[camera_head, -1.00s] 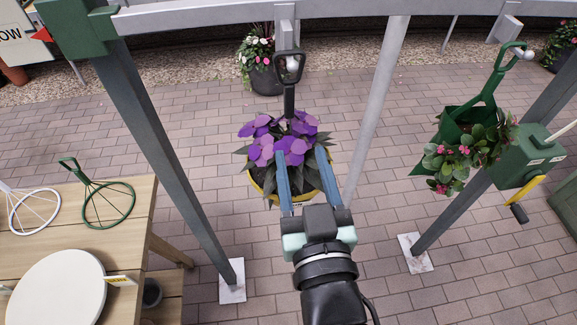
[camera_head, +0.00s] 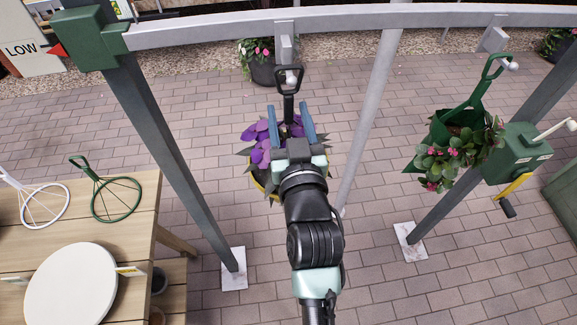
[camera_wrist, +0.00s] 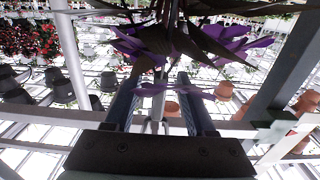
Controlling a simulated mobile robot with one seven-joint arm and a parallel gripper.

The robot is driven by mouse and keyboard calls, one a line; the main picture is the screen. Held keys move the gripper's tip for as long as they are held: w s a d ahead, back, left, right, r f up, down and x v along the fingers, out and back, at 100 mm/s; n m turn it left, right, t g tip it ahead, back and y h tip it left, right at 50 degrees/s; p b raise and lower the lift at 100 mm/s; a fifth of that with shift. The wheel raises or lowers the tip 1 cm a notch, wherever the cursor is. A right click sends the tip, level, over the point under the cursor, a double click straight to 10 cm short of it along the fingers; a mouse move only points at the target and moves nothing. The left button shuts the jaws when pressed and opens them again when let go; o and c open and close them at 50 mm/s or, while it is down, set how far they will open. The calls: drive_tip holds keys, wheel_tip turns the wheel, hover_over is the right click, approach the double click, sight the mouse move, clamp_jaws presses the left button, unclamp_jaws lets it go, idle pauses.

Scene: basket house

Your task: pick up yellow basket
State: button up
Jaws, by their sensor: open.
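The yellow basket (camera_head: 262,187) hangs in the middle of the head view, with purple flowers (camera_head: 262,146) and dark leaves in it. Only a bit of its yellow rim shows at the left; my arm and gripper hide the rest. Its black hanger (camera_head: 289,98) rises to a hook under the grey rail. My gripper (camera_head: 290,108) is open, its two blue fingers on either side of the hanger in the head view. In the wrist view, purple flowers and leaves (camera_wrist: 170,42) fill the top, close to the fingers. I cannot tell whether the fingers touch the hanger.
A curved grey rail (camera_head: 350,17) crosses the top. Posts stand left (camera_head: 165,150) and right of the basket. A green basket (camera_head: 448,135) with pink flowers hangs at the right by a crank box (camera_head: 515,153). A wooden table (camera_head: 125,235) stands at the left.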

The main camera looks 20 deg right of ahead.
drive_tip(key=shift+w, duration=0.1)
clamp_jaws()
idle(1.3)
drive_tip(key=shift+r, duration=0.25)
